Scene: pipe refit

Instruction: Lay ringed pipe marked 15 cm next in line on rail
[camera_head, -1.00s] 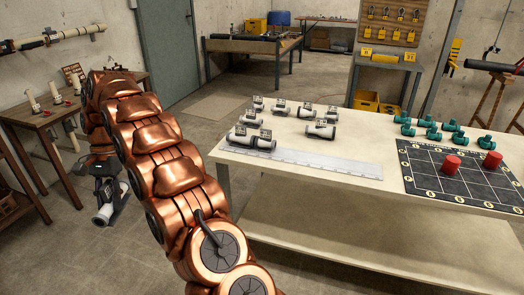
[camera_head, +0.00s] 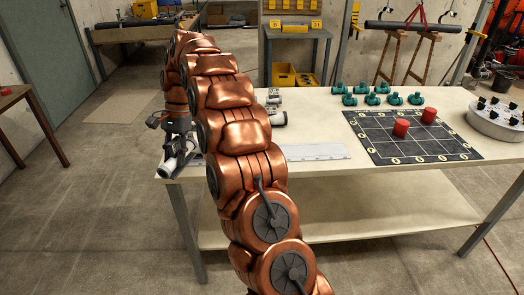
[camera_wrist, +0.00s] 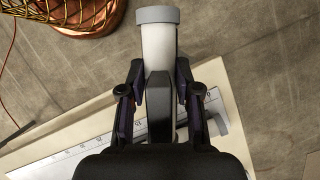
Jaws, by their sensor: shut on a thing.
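My gripper (camera_wrist: 160,90) is shut on a white pipe (camera_wrist: 160,45) with a grey ring at its far end. The rest of the pipe is hidden behind the fingers, and no length mark can be read. In the head view the held pipe (camera_head: 172,164) is at the left end of the white table, below my gripper (camera_head: 174,146). The white rail with a printed scale (camera_head: 312,152) lies along the table's front; my arm covers its left part. The scale also shows in the wrist view (camera_wrist: 70,156).
Green fittings (camera_head: 374,99) and a dark grid mat (camera_head: 412,138) with two red cylinders lie to the right. A round grey tray (camera_head: 495,122) is at the far right. Floor is clear left of the table (camera_head: 184,200).

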